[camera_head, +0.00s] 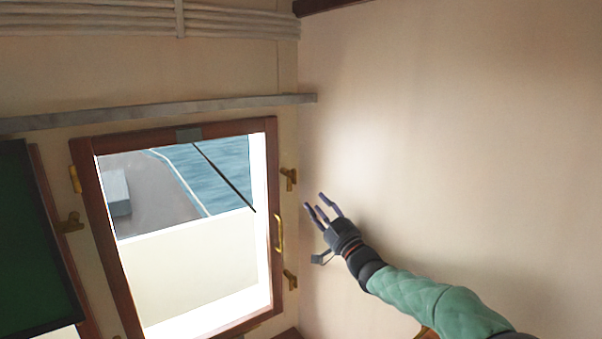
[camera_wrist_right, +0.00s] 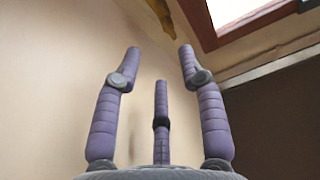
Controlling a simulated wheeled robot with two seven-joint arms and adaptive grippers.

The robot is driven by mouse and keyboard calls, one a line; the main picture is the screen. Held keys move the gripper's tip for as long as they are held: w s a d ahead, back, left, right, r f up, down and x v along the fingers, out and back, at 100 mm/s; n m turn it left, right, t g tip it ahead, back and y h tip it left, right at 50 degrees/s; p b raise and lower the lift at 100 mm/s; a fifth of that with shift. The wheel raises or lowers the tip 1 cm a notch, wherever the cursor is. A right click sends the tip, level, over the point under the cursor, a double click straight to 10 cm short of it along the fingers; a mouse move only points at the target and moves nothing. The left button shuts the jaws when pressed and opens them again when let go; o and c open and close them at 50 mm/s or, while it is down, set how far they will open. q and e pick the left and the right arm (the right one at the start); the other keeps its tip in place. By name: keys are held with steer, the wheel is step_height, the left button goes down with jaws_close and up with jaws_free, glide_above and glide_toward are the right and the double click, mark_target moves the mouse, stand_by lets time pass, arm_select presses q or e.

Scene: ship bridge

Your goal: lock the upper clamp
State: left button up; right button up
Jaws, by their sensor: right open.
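The upper clamp (camera_head: 289,179) is a brass fitting on the wall beside the right edge of the wooden window frame, near its top. My right gripper (camera_head: 320,205) is below and to the right of it in the head view, with its fingers spread, open and empty. It shows no contact with the clamp. In the right wrist view the open fingers (camera_wrist_right: 160,56) point toward the wall. A brass piece (camera_wrist_right: 161,14) shows beyond them at the top edge, cut off; I cannot tell which fitting it is. My left gripper is out of view.
The wooden window frame (camera_head: 272,165) holds a bright pane. A brass handle (camera_head: 279,232) is on its right side, with a lower clamp (camera_head: 290,279) below. A grey rail (camera_head: 200,107) runs above. A green board (camera_head: 25,240) is at left. The right wall (camera_head: 450,130) is bare.

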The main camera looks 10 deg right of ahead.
mark_target(295, 177)
steer(key=p+x, duration=0.1)
steer(key=x, duration=0.1)
steer(key=r+p+x, duration=0.1)
steer(key=x, duration=0.2)
steer(key=s+x, duration=0.1)
steer(key=x, duration=0.2)
steer(key=shift+w+a+r+p, duration=0.1)
steer(key=shift+a+r+p, duration=0.25)
steer(key=shift+a+p, duration=0.05)
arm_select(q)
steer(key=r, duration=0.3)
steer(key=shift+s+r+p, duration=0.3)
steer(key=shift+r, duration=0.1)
arm_select(e)
steer(key=shift+x, duration=1.1)
steer(key=shift+d+f, duration=0.1)
jaws_close()
